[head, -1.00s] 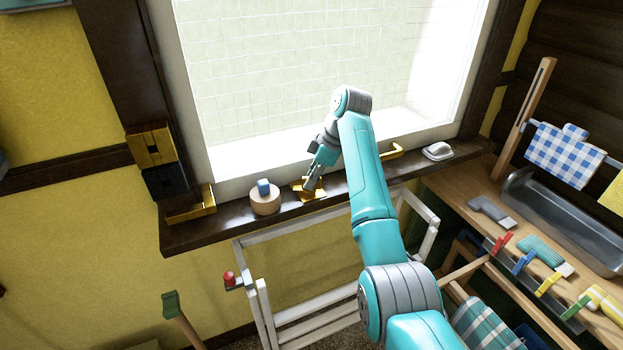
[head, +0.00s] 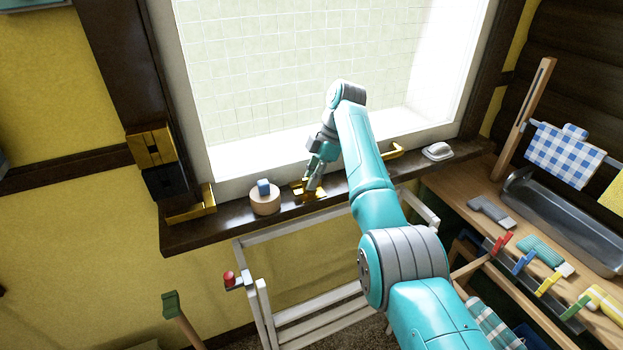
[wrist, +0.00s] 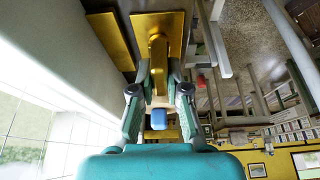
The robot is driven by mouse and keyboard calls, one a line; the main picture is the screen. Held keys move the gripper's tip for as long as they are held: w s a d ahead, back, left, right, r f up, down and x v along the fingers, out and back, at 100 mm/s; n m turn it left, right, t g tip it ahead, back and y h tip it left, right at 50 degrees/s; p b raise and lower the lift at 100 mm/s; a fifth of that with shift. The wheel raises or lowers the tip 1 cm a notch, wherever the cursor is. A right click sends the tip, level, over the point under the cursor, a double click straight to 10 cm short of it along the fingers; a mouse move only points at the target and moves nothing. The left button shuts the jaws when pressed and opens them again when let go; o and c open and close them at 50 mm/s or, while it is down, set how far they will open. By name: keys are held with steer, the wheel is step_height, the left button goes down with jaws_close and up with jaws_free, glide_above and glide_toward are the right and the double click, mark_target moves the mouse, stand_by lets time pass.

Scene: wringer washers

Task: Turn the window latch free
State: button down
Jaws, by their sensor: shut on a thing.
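The brass window latch (head: 296,190) sits on the dark window sill, below the bright window. In the wrist view its square plate (wrist: 174,21) lies at the top, with a brass lever (wrist: 157,52) running down from it. My gripper (head: 313,187) reaches down to the latch from above. In the wrist view the gripper (wrist: 158,82) has a finger on each side of the lever and is shut on it. The lever's lower end is partly hidden between the fingers.
A brass handle (head: 392,152) and a white soap-like piece (head: 437,151) lie to the right. A white rack (head: 300,290) stands below.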

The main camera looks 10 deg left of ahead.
steer(key=c, duration=1.2)
jaws_free()
steer(key=shift+d, duration=0.1)
steer(key=shift+o, duration=0.2)
steer(key=shift+r, duration=0.1)
steer(key=v, duration=1.1)
steer(key=shift+r, duration=0.4)
steer(key=shift+w+d+f, duration=0.1)
steer(key=shift+w, duration=0.1)
